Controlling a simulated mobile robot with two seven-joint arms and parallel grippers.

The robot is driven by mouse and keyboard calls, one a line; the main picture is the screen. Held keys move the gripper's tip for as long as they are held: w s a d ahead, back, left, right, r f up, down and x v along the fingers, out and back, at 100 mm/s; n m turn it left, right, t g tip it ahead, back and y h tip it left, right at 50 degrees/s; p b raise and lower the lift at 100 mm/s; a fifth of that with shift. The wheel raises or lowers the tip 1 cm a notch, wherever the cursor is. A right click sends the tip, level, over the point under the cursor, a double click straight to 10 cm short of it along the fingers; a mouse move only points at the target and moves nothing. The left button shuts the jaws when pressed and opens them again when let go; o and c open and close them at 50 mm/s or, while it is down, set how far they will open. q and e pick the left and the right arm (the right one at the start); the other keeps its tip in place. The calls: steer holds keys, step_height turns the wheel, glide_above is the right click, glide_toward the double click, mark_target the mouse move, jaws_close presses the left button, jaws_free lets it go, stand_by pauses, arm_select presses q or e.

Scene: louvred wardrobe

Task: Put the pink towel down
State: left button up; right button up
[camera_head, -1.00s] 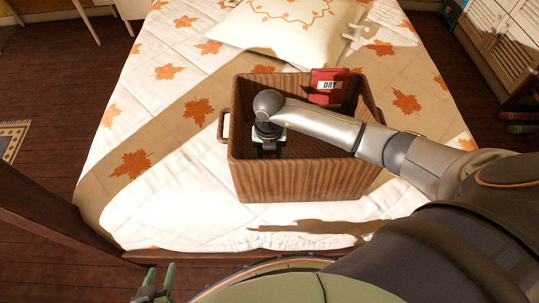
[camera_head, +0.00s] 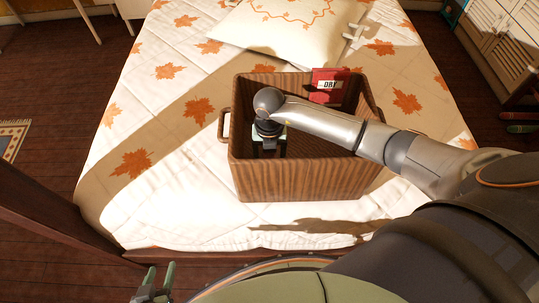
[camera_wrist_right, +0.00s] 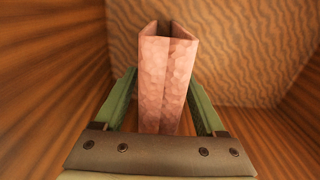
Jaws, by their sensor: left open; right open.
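The pink towel (camera_wrist_right: 165,85) is a folded, upright slab inside the wooden basket (camera_head: 290,180), seen in the right wrist view. My right gripper (camera_head: 268,147) reaches down into the basket near its left side. In the right wrist view its green fingers (camera_wrist_right: 163,78) stand open on either side of the towel, with narrow gaps at the tips. The head view does not show the towel; the basket and my arm hide it. My left gripper (camera_head: 156,284) is open and empty at the bottom left, in front of the bed.
The basket stands on a bed with a leaf-pattern quilt (camera_head: 130,165). A red "DRY" sign (camera_head: 330,84) is at its back edge. A pillow (camera_head: 290,30) lies behind. A louvred wardrobe (camera_head: 505,45) is at the far right. The quilt left of the basket is clear.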

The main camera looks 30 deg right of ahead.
step_height(320, 180, up, 12)
steer(key=shift+f, duration=0.25)
